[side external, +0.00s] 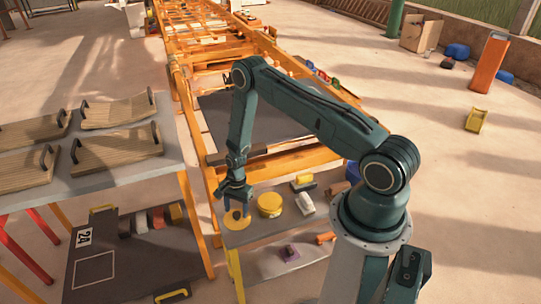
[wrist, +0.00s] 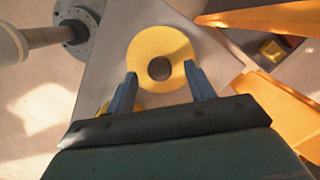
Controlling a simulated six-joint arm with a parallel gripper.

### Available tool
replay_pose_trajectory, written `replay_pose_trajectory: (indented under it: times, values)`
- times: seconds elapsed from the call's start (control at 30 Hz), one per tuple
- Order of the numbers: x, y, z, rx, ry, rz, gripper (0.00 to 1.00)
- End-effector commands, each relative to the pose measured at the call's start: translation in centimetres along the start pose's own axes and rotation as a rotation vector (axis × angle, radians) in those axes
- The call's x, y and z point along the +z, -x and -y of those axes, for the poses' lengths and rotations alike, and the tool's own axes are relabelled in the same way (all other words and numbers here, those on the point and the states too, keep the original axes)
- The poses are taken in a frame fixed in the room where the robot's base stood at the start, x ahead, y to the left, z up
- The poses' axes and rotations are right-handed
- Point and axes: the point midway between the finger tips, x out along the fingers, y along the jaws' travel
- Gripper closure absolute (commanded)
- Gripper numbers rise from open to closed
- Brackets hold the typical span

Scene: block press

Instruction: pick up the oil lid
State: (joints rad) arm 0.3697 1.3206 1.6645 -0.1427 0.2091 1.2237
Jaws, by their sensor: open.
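The oil lid seems to be the round yellow disc (wrist: 143,49) with a dark round centre, seen in the wrist view. It lies flat on the grey shelf and also shows in the side view (side external: 232,223) below my gripper. My gripper (wrist: 160,70) is open and empty, with a blue finger on each side of the disc's near part. In the side view my gripper (side external: 237,207) points down over the disc; I cannot tell its exact height or whether it touches. A thicker round yellow container (side external: 270,205) stands beside the disc.
On the same shelf are a white and grey item (side external: 305,203) and a yellow-and-black block (side external: 303,183). Orange frame beams (side external: 200,190) rise close left of my gripper. A lower shelf holds a purple piece (side external: 289,253). A grey table (side external: 110,180) with wooden trays is at left.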

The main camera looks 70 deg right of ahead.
Motion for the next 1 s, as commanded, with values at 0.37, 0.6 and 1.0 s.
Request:
replay_pose_trajectory:
  times: [0.37,0.6,1.0]
  values:
    - [0.01,-1.43,-0.01,0.0,0.0,0.0,0.46]
    - [0.0,-1.41,-0.03,0.0,0.0,0.0,0.46]
    - [0.0,-1.4,-0.04,0.0,0.0,0.0,0.95]
